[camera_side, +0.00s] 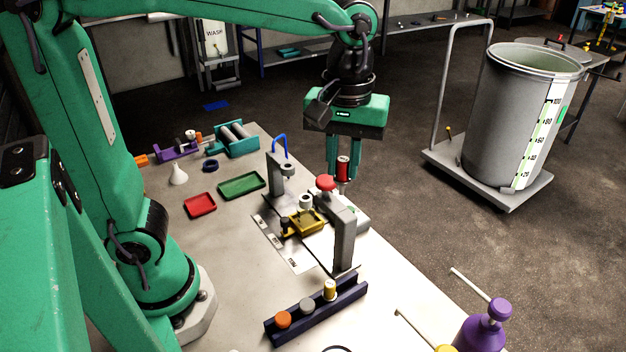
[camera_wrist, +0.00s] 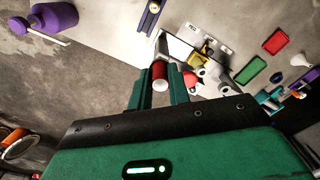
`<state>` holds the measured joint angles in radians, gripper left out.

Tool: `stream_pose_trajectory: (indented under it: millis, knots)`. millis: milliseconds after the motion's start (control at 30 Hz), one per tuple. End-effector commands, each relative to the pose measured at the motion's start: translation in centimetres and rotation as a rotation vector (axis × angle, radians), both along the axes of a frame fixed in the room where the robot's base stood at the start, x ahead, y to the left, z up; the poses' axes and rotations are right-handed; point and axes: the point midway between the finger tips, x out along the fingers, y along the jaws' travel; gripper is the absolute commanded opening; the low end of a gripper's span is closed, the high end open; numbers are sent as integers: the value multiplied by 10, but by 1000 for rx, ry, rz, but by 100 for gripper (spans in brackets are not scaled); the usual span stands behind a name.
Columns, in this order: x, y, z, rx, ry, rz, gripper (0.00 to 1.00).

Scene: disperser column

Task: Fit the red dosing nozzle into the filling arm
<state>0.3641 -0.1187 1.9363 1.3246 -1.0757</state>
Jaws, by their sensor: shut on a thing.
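My gripper (camera_side: 343,174) points down beside the column fixture and is shut on the red dosing nozzle (camera_side: 343,165). The nozzle is upright, with a thin pale tip below it. In the wrist view the red nozzle (camera_wrist: 160,72) shows between the two green fingers (camera_wrist: 160,82). A grey post with a blue hose (camera_side: 279,145), which looks like the filling arm, stands left of my gripper. A grey ring (camera_side: 289,169) sticks out from it, apart from the nozzle. A second grey post (camera_side: 343,235) with a red knob (camera_side: 326,182) stands nearer the camera.
A yellow tray (camera_side: 305,225) lies between the posts. A dark blue rack (camera_side: 300,322) holds orange, grey and yellow pieces at the front. Green (camera_side: 242,186) and red (camera_side: 200,205) trays lie left. A purple bottle (camera_side: 483,330) stands front right. The bench's left part has free room.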

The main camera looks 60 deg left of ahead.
Motion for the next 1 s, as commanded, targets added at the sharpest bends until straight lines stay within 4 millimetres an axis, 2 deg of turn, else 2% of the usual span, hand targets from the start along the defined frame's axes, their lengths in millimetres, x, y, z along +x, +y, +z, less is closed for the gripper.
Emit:
stream_pose_trajectory:
  millis: [200, 500, 800, 1000]
  knots:
    - [22, 45, 0, 0, 0, 137, 0]
    - [39, 111, 0, -1, -1, 318, 0]
    - [44, 180, 0, 0, -1, 497, 0]
    - [40, 217, -1, 0, 0, 591, 0]
